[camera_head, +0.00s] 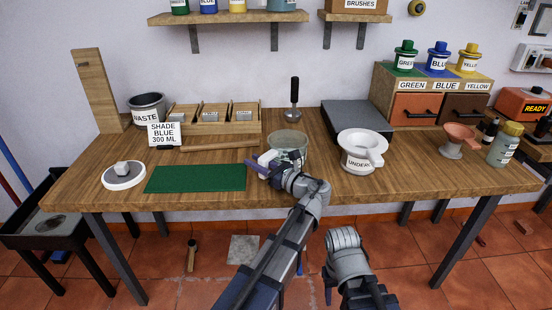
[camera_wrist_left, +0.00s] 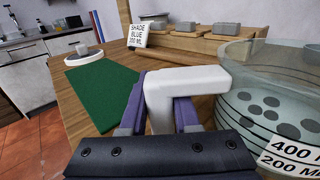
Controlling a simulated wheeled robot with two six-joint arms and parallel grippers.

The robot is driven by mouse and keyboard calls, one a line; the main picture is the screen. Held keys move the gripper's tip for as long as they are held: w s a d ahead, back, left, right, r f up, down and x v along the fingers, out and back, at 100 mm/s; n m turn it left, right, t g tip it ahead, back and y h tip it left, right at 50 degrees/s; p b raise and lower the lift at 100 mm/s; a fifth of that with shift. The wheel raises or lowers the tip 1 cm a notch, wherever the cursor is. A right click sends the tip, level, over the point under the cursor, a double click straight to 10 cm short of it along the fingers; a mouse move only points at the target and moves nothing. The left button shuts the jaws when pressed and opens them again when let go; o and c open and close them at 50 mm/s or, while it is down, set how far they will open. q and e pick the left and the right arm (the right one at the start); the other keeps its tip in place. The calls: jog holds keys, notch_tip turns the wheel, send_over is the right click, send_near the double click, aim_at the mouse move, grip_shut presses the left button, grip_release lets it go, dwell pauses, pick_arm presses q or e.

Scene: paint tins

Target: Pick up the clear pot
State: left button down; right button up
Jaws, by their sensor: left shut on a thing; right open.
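The clear pot (camera_head: 289,142) is a see-through round vessel at the middle of the wooden table. In the left wrist view the pot (camera_wrist_left: 262,75) fills the right side, with 400 and 200 ML marks and dark round spots seen through its wall. My left gripper (camera_head: 266,167) is at its left side. I cannot tell whether the pot's base touches the table. My right gripper (camera_head: 345,240) is low in front of the table, empty, its fingers mostly hidden.
A green mat (camera_head: 196,178) lies left of the pot, with a wooden tray (camera_head: 213,128) behind it. A white funnel-topped pot (camera_head: 362,150) marked UNDER stands to the right. A black-handled tool (camera_head: 294,100) stands behind. A dark slab (camera_head: 357,117) lies at the back.

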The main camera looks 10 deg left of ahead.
pick_arm(q)
jog(key=shift+r, duration=0.15)
notch_tip(320, 180, up, 10)
jog(key=p, duration=1)
jog(key=c, duration=1.1)
grip_release()
jog(key=shift+c, duration=0.2)
grip_shut()
